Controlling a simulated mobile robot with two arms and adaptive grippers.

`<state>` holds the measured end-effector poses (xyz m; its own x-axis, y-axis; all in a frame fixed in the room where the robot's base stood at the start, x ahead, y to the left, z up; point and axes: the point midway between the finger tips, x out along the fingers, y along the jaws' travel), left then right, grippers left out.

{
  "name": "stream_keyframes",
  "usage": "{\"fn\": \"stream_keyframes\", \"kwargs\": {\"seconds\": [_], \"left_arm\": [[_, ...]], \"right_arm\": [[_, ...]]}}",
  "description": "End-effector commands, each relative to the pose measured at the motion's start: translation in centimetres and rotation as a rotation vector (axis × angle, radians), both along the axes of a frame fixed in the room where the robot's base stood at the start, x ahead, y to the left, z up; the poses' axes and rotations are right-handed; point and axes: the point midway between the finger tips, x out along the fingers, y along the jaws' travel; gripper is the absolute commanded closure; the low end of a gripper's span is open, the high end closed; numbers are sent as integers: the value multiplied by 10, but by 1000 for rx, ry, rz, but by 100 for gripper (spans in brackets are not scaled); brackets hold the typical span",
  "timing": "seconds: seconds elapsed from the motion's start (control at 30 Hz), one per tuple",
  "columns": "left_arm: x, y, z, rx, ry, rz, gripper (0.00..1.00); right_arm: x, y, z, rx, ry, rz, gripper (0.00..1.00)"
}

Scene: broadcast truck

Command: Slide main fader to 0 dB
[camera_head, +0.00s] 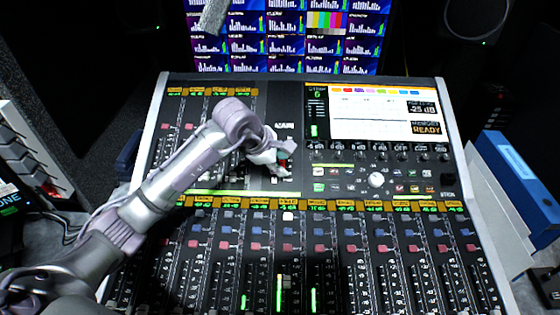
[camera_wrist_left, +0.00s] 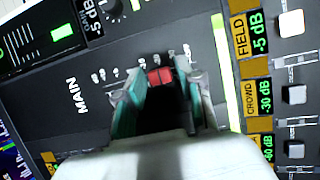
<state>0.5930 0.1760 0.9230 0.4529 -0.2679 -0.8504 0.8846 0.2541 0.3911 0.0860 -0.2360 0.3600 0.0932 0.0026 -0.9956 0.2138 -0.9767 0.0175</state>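The mixing console (camera_head: 152,120) fills the middle of the head view. The main fader has a red cap (camera_wrist_left: 160,76), seen in the left wrist view near the MAIN label; a bit of red (camera_head: 283,163) shows beside my gripper in the head view. My left gripper (camera_head: 274,158) reaches over the MAIN strip. In the left wrist view its two fingers (camera_wrist_left: 160,84) stand apart, with the red cap between their tips; I cannot tell whether they touch it. The console display (camera_head: 423,107) reads -25 dB, with READY below. My right gripper is not in view.
Rows of channel faders (camera_head: 320,260) with red and blue buttons lie in front of the MAIN strip. A round white knob (camera_head: 375,180) is to its right. Monitors (camera_head: 285,45) stand behind the console. A blue binder (camera_head: 520,170) stands at the right.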

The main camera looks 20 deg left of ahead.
Motion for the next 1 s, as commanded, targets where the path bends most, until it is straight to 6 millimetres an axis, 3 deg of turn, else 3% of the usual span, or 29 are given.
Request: {"fn": "stream_keyframes", "kwargs": {"seconds": [0.03,0.17,0.2,0.47,0.73,1.0], "left_arm": [[0,0,0,0,0,0,77],[0,0,0,0,0,0,98],[0,0,0,0,0,0,100],[1,0,1,0,0,0,100],[30,9,13,1,-2,1,100],[32,10,14,-1,1,1,100]], "right_arm": [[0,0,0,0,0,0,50],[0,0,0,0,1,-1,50],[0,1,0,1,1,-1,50],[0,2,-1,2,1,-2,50],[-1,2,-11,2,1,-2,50],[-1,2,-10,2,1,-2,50]]}}
